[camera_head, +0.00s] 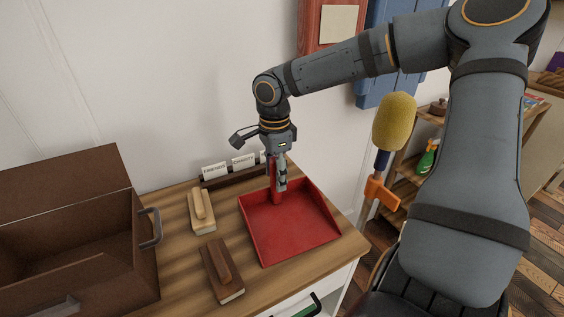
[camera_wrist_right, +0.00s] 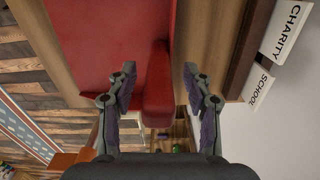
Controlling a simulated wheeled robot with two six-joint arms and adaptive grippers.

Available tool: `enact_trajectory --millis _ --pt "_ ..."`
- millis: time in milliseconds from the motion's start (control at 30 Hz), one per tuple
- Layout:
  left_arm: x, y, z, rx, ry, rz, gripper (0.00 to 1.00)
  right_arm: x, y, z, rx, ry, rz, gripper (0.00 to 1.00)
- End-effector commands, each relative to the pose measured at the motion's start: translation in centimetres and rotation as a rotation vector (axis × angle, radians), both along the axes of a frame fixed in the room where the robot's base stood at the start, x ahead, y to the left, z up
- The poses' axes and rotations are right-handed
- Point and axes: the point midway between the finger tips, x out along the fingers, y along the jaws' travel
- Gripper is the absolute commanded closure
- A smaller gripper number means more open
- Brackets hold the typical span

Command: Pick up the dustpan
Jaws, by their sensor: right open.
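The red dustpan (camera_head: 291,226) lies on the wooden tabletop, its handle toward the wall. In the head view my right gripper (camera_head: 277,184) is over the handle end, pointing down. In the right wrist view the dustpan handle (camera_wrist_right: 158,85) lies between the two spread fingers of my right gripper (camera_wrist_right: 158,86), with a gap visible on each side. The right gripper is open. The dustpan pan (camera_wrist_right: 105,45) fills the upper left of that view. My left gripper is in neither view.
A pale brush (camera_head: 202,212) and a dark brush (camera_head: 222,271) lie left of the dustpan. A brown open box (camera_head: 70,190) with a handle stands at the left. A holder with labelled cards (camera_head: 240,161) stands against the wall. A yellow microphone-like object (camera_head: 394,122) is at the right.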

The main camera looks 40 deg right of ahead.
Motion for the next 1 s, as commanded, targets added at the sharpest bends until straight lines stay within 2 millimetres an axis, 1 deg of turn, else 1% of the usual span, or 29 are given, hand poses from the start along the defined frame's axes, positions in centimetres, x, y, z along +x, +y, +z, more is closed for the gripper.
enact_trajectory --millis 167,200,567,1000 --pt "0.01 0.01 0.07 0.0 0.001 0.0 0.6 0.02 -0.01 -0.03 0.0 -0.001 0.0 0.49" --pt "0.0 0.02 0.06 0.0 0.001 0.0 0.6 0.02 -0.01 -0.03 0.0 -0.001 0.0 0.5" --pt "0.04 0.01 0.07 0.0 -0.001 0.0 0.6 0.02 -0.02 -0.01 0.0 -0.001 0.0 0.99" --pt "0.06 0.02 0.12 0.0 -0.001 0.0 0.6 0.04 -0.03 0.11 -0.001 -0.002 0.0 1.0"
